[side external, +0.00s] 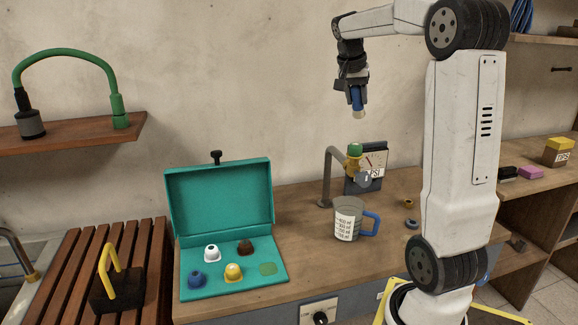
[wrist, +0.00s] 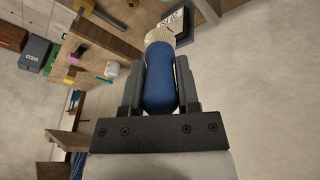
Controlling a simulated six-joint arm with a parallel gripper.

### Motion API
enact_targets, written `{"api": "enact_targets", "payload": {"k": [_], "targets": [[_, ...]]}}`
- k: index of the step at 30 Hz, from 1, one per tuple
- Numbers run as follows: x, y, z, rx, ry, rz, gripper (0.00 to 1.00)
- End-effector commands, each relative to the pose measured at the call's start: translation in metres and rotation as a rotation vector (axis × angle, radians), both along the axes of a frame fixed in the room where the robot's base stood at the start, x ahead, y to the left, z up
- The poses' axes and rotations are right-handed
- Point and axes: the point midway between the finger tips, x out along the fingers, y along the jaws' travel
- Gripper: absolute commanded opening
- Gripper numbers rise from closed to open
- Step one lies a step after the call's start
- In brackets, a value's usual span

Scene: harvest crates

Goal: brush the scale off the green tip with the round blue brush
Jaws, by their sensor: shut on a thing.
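My gripper (side external: 357,98) is shut on the blue brush (side external: 358,106), which hangs with its pale bristles down, above the counter. In the wrist view the brush's round blue handle (wrist: 159,90) sits between both fingers, with the cream bristles (wrist: 167,37) beyond the fingertips. The green tip (side external: 355,149) sits on top of a brass-yellow fitting (side external: 353,163) by the bent metal pipe (side external: 329,170). The brush is above the green tip and apart from it. Scale on the tip is too small to make out.
An open teal case (side external: 219,200) holds white, brown, blue and yellow tips and a flat green patch (side external: 267,268). A measuring jug (side external: 345,220) with a blue handle stands below the fitting. A gauge box (side external: 374,163) stands behind it. Small rings lie right of the jug.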

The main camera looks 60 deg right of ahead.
Motion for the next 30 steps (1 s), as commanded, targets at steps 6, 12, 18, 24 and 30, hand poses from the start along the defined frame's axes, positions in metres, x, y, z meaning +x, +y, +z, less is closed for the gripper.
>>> {"api": "enact_targets", "payload": {"k": [6, 12, 18, 24, 30], "targets": [[0.0, 0.0, -0.001, -0.002, 0.0, 0.0, 0.0], [0.0, 0.0, -0.005, -0.001, 0.001, 0.0, 0.0], [0.0, 0.0, -0.016, 0.0, 0.001, 0.001, 0.0], [0.0, 0.0, -0.032, 0.001, 0.001, 0.0, 0.0], [0.0, 0.0, -0.047, 0.0, 0.0, 0.001, 0.0]]}}
